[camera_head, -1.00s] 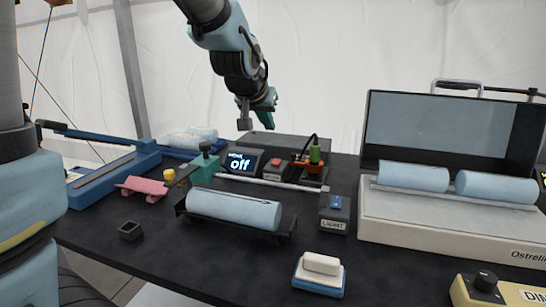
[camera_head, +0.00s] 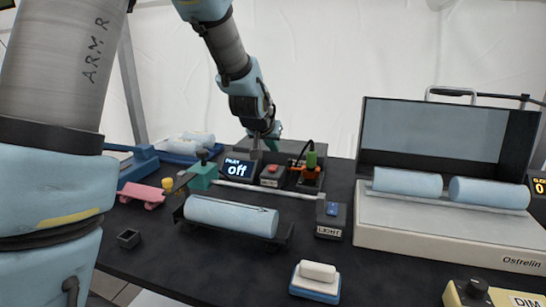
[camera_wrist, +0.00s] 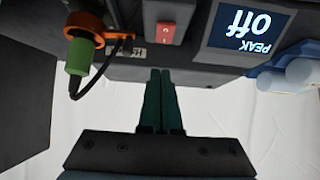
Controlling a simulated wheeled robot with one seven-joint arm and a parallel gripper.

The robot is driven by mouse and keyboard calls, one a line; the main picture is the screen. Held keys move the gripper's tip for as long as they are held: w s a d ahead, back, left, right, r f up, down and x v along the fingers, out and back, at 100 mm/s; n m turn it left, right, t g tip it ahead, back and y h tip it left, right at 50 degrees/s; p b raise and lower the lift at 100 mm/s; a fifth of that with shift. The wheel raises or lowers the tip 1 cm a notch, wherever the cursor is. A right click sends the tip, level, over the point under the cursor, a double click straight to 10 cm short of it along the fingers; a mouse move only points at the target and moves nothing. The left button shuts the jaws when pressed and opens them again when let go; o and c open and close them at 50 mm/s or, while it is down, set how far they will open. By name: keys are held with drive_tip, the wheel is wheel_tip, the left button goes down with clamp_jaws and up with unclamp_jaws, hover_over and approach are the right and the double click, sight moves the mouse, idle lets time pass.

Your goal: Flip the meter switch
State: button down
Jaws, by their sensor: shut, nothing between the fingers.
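The meter display (camera_head: 238,168) reads "PEAK off" and stands at the back middle of the black table. The display also shows upside down in the wrist view (camera_wrist: 250,25). Just right of it in the head view is a dark block with a red rocker switch (camera_head: 272,169), also seen in the wrist view (camera_wrist: 166,33). My gripper (camera_head: 273,146) is above and behind this block. In the wrist view its dark green fingers (camera_wrist: 161,72) are shut together and empty. Their tips are pictured just below the switch block; contact cannot be told.
A green-and-orange plug with a cable (camera_head: 311,163) stands right of the switch. A blue roll (camera_head: 232,216), a LIGHT switch box (camera_head: 331,217) and a large open case (camera_head: 440,225) are in front and to the right. A grey box (camera_head: 338,169) lies behind.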

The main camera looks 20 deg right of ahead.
sight(275, 166)
wheel_tip(275, 166, down, 4)
drive_tip(key=shift+f+p, duration=0.1)
drive_tip(key=shift+p, duration=0.3)
drive_tip(key=shift+w+d+f+b, duration=0.15)
drive_tip(key=shift+f+b, duration=0.3)
drive_tip(key=shift+b, duration=0.25)
drive_tip(key=shift+r, duration=0.25)
drive_tip(key=shift+w+d+r+p, duration=0.15)
drive_tip(key=shift+w+d+p, duration=0.3)
drive_tip(key=shift+w, duration=0.15)
